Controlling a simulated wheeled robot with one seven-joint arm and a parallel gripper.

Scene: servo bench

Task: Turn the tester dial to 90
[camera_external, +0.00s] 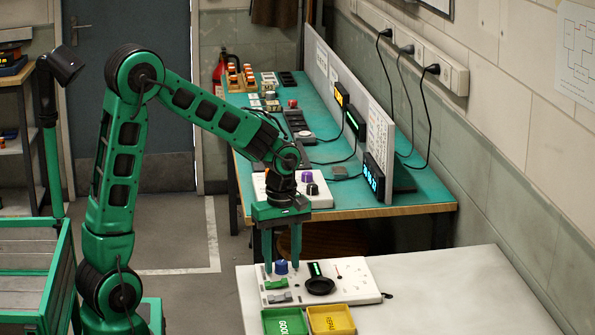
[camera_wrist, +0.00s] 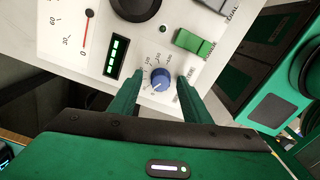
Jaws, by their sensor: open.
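The tester (camera_external: 355,275) is a white box on the pale table in the external view; its white panel (camera_wrist: 65,45) fills the upper part of the wrist view. The blue dial (camera_wrist: 160,78) sits on that panel within a printed ring of numbers, partly too small to read. The blue dial also shows in the external view (camera_external: 281,267). My gripper (camera_wrist: 157,88) is open, with one green finger on each side of the dial. I cannot tell whether the fingers touch it. In the external view my gripper (camera_external: 283,268) points down at the tester's left part.
The panel carries a green rocker switch (camera_wrist: 194,42), a lit green bar display (camera_wrist: 116,56), a gauge with a red needle (camera_wrist: 87,30) and a black round dish (camera_external: 320,286). Green (camera_external: 284,322) and yellow (camera_external: 331,320) trays stand in front. The table's right side is clear.

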